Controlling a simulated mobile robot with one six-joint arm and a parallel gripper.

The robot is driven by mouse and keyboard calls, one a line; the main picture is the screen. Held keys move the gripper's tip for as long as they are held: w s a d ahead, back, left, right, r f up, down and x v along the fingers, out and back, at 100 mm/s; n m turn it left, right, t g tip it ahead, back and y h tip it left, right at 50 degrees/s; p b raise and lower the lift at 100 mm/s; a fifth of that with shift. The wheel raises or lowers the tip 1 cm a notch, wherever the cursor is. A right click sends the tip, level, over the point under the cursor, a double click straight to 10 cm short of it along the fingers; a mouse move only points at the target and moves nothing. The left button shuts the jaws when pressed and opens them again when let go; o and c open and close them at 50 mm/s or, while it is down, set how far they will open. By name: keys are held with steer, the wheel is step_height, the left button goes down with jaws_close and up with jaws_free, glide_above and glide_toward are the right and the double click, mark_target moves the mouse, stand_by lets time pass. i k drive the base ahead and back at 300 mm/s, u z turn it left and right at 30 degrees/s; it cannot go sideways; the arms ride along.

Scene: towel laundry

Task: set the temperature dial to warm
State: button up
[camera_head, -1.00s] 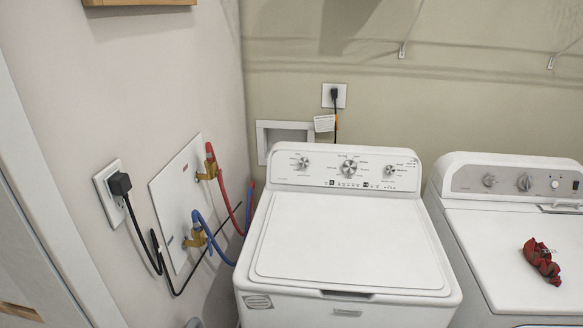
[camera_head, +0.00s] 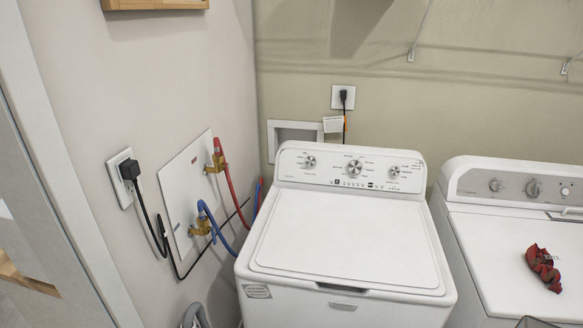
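A white top-loading washer (camera_head: 346,245) stands in the middle with its lid closed. My gripper is not in view.
A dryer (camera_head: 510,220) stands to the right across a narrow gap, with a crumpled red cloth (camera_head: 543,268) on top. At the left wall are red and blue hoses (camera_head: 232,185) and a plugged black cord (camera_head: 160,235). The washer lid is clear.

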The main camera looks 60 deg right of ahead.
mark_target(311, 162)
steer(key=z, duration=1.75)
steer(key=k, duration=0.1)
steer(key=u, duration=2.85)
steer(key=k, duration=0.95)
steer(key=z, duration=0.65)
steer(key=i, duration=0.5)
steer(key=u, duration=0.2)
